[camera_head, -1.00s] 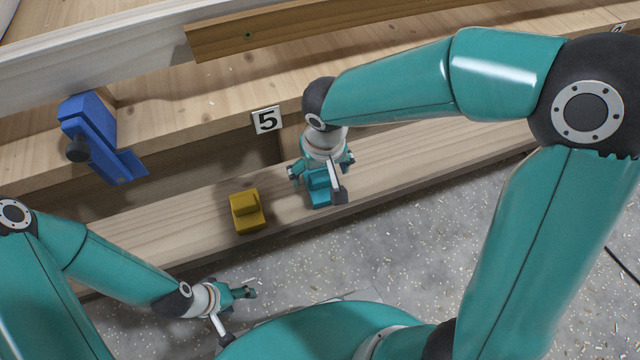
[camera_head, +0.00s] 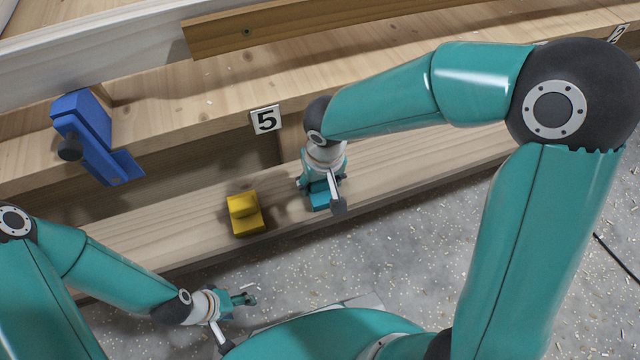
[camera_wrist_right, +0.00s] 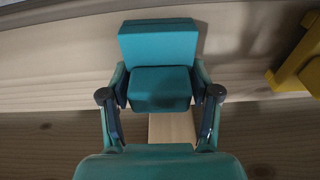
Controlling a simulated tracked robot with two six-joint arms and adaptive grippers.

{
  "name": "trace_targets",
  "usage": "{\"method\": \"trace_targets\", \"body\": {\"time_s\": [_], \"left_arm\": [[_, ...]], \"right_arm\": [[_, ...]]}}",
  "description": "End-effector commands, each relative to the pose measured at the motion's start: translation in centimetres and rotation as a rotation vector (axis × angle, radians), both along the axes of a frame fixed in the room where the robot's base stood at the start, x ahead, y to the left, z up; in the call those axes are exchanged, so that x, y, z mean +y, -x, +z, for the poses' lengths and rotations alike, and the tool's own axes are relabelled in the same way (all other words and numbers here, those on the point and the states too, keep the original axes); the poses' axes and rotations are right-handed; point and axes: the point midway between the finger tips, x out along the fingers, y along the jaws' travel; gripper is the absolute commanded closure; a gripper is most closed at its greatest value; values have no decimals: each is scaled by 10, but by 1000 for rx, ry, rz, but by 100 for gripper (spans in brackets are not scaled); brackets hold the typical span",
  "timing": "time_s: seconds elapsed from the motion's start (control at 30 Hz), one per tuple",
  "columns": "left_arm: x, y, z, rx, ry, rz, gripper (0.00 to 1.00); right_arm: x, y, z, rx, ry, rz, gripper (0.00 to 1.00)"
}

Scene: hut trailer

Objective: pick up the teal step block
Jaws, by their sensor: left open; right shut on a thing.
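The teal step block (camera_head: 319,199) is at the lower wooden ledge in the head view, partly hidden by my right gripper (camera_head: 321,186). In the right wrist view the block (camera_wrist_right: 158,55) shows its tall back and lower step. My right gripper (camera_wrist_right: 160,112) is shut on the lower step, one finger on each side. I cannot tell whether the block still touches the ledge. My left gripper (camera_head: 243,301) is open and empty over the floor at the lower left, well away from the block.
A yellow step block (camera_head: 245,215) stands on the lower ledge (camera_head: 150,222), left of the teal one. A blue clamp (camera_head: 97,140) is on the bench edge. A sign with 5 (camera_head: 265,120) is on the bench front. Speckled floor (camera_head: 420,230) lies in front.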

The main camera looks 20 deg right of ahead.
Motion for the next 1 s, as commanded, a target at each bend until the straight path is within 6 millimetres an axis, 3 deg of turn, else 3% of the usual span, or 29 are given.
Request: {"method": "trace_targets", "body": {"time_s": [0.27,0.47,0.67,1.0], "left_arm": [[0,0,0,0,0,0,38],[0,0,8,0,0,0,38],[0,0,25,0,0,0,38],[0,0,57,0,0,0,38]], "right_arm": [[0,0,1,-1,0,-1,84],[0,-1,17,-3,-1,-2,84],[0,-1,60,-6,-1,-1,84],[1,-1,151,-5,-2,-1,84]]}}
